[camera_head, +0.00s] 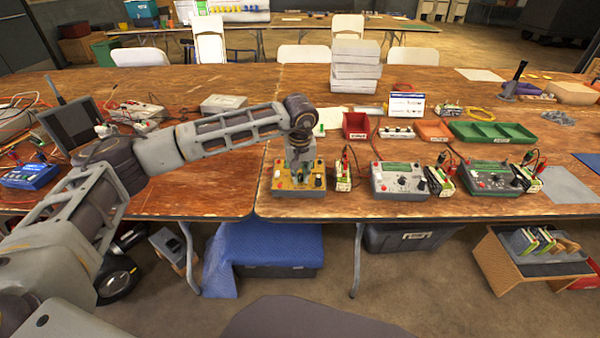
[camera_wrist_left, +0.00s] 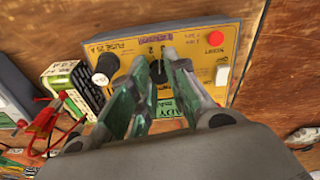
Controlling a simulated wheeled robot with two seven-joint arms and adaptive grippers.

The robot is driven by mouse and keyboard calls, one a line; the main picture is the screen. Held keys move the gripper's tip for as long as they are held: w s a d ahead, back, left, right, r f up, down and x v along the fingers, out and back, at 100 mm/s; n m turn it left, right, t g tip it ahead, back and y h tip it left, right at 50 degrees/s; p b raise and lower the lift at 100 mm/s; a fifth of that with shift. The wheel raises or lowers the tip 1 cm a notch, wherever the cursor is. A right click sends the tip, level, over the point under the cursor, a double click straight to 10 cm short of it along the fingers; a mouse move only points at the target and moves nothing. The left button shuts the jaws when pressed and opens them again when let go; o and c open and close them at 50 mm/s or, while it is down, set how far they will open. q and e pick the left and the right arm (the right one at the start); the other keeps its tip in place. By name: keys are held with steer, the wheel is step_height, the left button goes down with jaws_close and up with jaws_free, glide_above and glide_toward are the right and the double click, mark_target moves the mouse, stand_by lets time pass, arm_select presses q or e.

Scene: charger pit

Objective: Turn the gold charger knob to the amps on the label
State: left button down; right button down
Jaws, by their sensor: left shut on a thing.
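The gold charger (camera_head: 313,190) stands near the front edge of the wooden table, between my left arm and a battery pack (camera_head: 343,180). My left gripper (camera_head: 299,172) points down over its panel. In the left wrist view the gold panel (camera_wrist_left: 197,62) shows a red button, a white switch, a black fuse cap and small printed numbers. My left gripper (camera_wrist_left: 156,68) is shut on the dark knob (camera_wrist_left: 157,74) at the middle of that panel. The fingers hide most of the knob, and its pointer cannot be read. My right gripper is not in view.
Behind are a red bin (camera_head: 356,125), a green tray (camera_head: 492,132) and a small sign (camera_head: 406,104). Red clip leads (camera_wrist_left: 42,130) lie beside the gold charger.

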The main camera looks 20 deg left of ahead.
arm_select(q)
steer(key=shift+m, duration=1)
steer(key=c, duration=1.3)
jaws_free()
steer(key=shift+r, duration=0.15)
steer(key=shift+s+d+r, duration=0.1)
steer(key=shift+s+r, duration=0.25)
steer(key=shift+r, duration=1.6)
steer(key=shift+s+d+r, duration=0.1)
steer(key=shift+s+r, duration=0.2)
steer(key=shift+r, duration=1.6)
steer(key=shift+s+d+r, duration=0.1)
steer(key=shift+s+r, duration=0.25)
steer(key=shift+r, duration=1.6)
